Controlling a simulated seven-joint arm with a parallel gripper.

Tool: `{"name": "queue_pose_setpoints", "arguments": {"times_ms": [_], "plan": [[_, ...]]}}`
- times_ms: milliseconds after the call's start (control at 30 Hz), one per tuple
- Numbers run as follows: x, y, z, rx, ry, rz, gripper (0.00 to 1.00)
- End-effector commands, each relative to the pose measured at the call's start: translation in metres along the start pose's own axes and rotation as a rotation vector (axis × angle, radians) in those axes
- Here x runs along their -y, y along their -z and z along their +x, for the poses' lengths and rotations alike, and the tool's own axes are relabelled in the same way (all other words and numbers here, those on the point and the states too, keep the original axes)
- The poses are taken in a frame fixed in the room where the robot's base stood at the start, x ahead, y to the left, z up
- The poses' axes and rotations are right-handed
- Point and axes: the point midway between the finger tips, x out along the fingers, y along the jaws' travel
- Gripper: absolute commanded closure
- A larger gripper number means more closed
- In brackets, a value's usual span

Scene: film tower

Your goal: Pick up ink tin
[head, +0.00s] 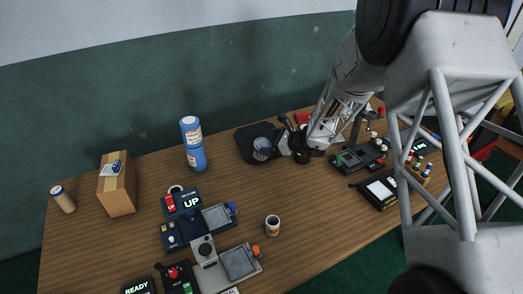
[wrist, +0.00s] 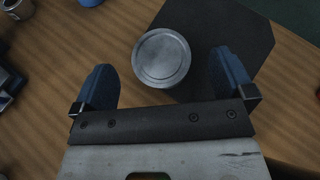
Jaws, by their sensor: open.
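A round tin with a grey metal lid, which I take to be the ink tin (wrist: 161,57), stands on a black mat (wrist: 236,38) in the wrist view. In the head view the tin (head: 261,149) is near the back middle of the table, on the mat (head: 245,132). My gripper (wrist: 163,66) is open, with one blue fingertip to each side of the lid in the picture. I see no contact. Whether the fingertips are down at the tin's height is unclear. The tin's side is hidden from above in the wrist view.
Blue cans (head: 191,143) are stacked left of the mat, and a cardboard box (head: 117,184) stands farther left. A cup (head: 272,225) is nearer the front, beside several dark devices (head: 183,203). Black equipment (head: 360,158) stands to the right. Bare wood lies between the mat and cup.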

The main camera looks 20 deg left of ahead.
Motion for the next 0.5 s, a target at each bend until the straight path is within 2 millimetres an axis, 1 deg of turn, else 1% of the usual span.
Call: {"name": "queue_pose_setpoints", "arguments": {"times_ms": [233,367,400,500], "plan": [[0.0,0.002,0.001,0.0,0.0,0.0,0.0],[-0.002,0.009,0.004,-0.001,-0.001,0.0,0.0],[-0.003,0.013,0.005,-0.001,-0.001,0.0,0.0],[-0.002,0.011,0.018,0.0,-0.001,0.0,0.0]]}}
